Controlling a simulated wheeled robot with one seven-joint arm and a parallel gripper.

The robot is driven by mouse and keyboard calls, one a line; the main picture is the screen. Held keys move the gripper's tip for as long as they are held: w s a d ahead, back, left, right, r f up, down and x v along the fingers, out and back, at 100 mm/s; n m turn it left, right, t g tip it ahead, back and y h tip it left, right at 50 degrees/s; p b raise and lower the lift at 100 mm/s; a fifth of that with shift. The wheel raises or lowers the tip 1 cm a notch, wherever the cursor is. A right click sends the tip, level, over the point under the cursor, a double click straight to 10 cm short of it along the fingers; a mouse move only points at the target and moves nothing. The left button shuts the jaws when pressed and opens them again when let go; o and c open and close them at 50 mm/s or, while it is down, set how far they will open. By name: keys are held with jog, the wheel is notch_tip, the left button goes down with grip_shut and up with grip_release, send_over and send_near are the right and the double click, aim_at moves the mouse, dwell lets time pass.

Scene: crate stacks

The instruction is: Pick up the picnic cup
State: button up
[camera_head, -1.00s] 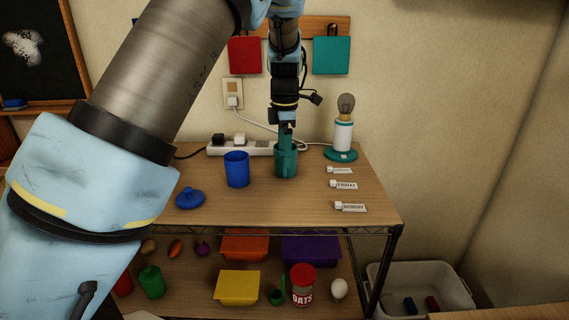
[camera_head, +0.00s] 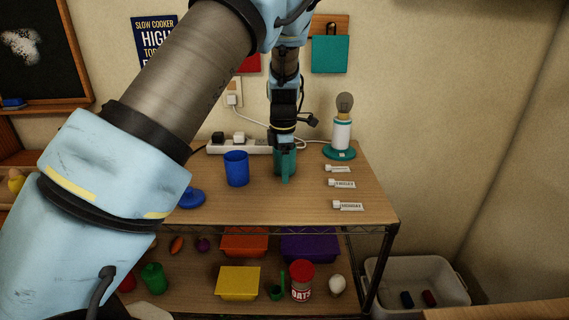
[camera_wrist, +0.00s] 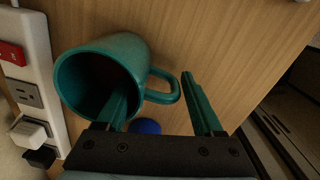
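The picnic cup, which I take to be the teal mug (camera_head: 293,160), stands on the wooden shelf top. The wrist view shows the mug (camera_wrist: 122,52) with its mouth toward the camera and its handle toward the right. My gripper (camera_head: 285,166) points down at the mug and is open. In the wrist view, my gripper (camera_wrist: 154,90) has its left teal finger inside the mug's mouth. The right finger is outside, beyond the handle. The wall and handle lie between the fingers; I see no clear grip.
A blue canister (camera_head: 236,169) stands left of the mug, with a blue lid (camera_head: 191,199) nearby. A power strip (camera_head: 240,147) lies behind. The shelf's front middle is clear.

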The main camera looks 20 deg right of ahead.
grip_shut()
dwell(0.3)
jog(key=shift+r, duration=0.15)
dwell(0.3)
notch_tip(320, 180, up, 10)
jog(key=shift+f+b, duration=0.1)
jog(key=shift+b, duration=1.1)
